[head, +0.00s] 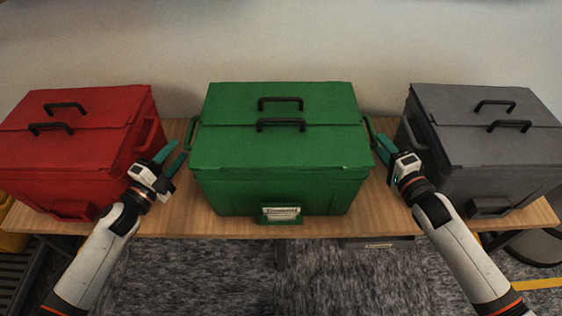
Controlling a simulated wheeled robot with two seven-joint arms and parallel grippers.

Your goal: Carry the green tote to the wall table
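The green tote (282,153) stands closed on the wooden table (240,226) in the middle of the head view. It has two black handles on its lid, a label on its front and a green side handle at each end. My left gripper (172,153) is at the tote's left side, beside the left side handle (192,134), with its fingers apart and nothing between them. My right gripper (382,150) is at the tote's right side, close to the right side handle (369,130). Its fingers overlap in this view, so its opening is unclear.
A red tote (70,150) stands on the left of the table and a grey tote (490,140) on the right. Narrow gaps separate them from the green tote. A plain wall (300,40) rises behind. Grey carpet (330,280) lies in front.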

